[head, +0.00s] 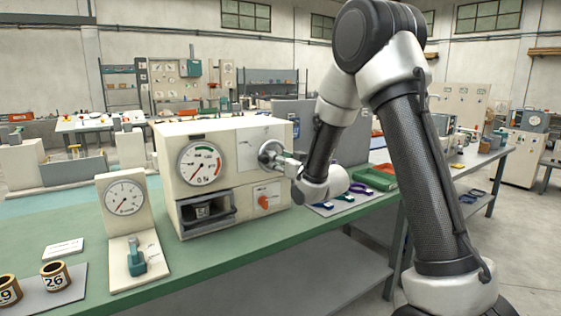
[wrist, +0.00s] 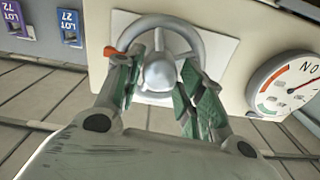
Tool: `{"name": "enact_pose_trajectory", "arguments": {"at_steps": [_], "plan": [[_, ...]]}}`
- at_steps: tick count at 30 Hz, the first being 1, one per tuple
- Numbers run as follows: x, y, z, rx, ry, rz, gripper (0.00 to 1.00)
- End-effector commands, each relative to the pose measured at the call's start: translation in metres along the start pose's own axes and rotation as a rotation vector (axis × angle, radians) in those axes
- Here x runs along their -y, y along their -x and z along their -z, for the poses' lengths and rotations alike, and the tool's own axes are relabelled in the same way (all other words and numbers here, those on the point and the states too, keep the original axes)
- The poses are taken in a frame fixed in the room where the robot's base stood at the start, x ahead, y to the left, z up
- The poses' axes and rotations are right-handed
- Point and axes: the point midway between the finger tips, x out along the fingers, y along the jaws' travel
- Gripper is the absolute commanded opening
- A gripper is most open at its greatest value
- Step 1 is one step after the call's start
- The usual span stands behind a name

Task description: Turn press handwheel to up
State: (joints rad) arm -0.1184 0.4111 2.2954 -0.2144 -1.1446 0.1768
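The press handwheel (wrist: 197,40) is a grey wheel with a round hub (wrist: 159,74) on a pale plate in the wrist view. An orange-red knob (wrist: 110,51) sits on its rim at the left. In the head view the handwheel (head: 268,152) is on the front of the cream press (head: 224,138), partly hidden by my gripper. My gripper (wrist: 163,75) faces the wheel, its green-padded fingers apart on either side of the hub. The left finger is close to the knob; I cannot tell whether it touches. Nothing is clamped between the fingers.
The press carries a dial gauge (head: 203,164), an orange switch (head: 264,202) and an open bay (head: 206,210). A smaller gauge stand (head: 124,198) with a teal lever is at its left. Numbered rings (head: 56,277) lie front left. A green tray (head: 372,178) is behind my wrist.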

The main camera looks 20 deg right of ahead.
Motion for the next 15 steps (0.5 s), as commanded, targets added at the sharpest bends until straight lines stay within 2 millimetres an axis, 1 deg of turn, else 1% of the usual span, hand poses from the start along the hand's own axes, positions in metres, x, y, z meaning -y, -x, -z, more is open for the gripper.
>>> {"name": "enact_pose_trajectory", "arguments": {"at_steps": [1,3,4,11,15], "plan": [[0.0,0.0001,0.0,0.0,0.0,0.0,0.25],[0.0,0.0001,0.0,0.0,0.0,0.0,0.12],[0.0,0.0002,0.0,0.0,0.0,0.0,0.1],[0.0,0.0002,0.0,0.0,0.011,0.0,0.1],[0.0,0.0002,0.0001,0.0,0.049,0.0,0.1]]}}
